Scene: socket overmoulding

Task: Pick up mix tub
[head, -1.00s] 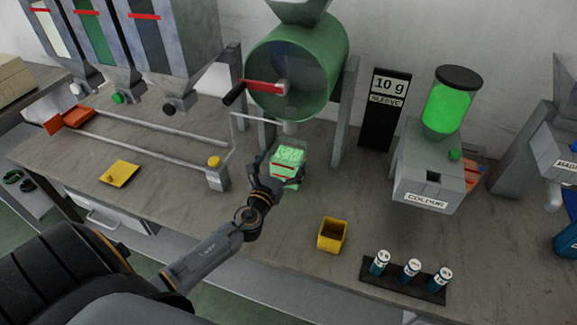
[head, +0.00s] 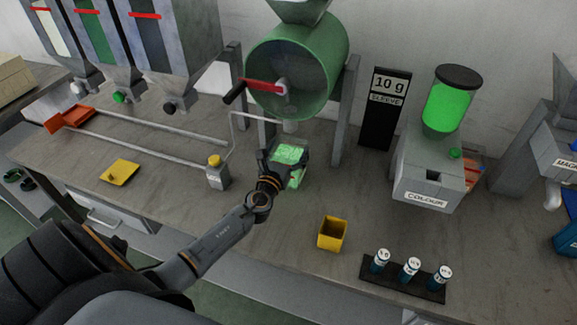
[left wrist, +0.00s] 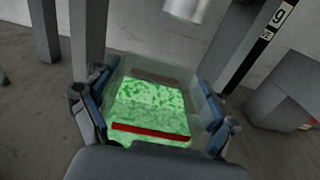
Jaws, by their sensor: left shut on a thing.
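The mix tub (head: 291,155) is a clear tub holding green speckled granules, with a red line across its near side. It is below the outlet of the green drum, in the middle of the bench. My left gripper (head: 284,160) is shut on the tub, and in the left wrist view the gripper (left wrist: 155,115) has a finger against each side of the tub (left wrist: 152,104). Whether the tub's base touches the bench is hidden. My right gripper does not show.
The green drum (head: 315,75) with a red crank hangs over the tub between grey posts (head: 345,110). A yellow cup (head: 332,234) stands in front to the right, near a rack of vials (head: 403,279). The colour machine (head: 428,180) stands right. Bench between is clear.

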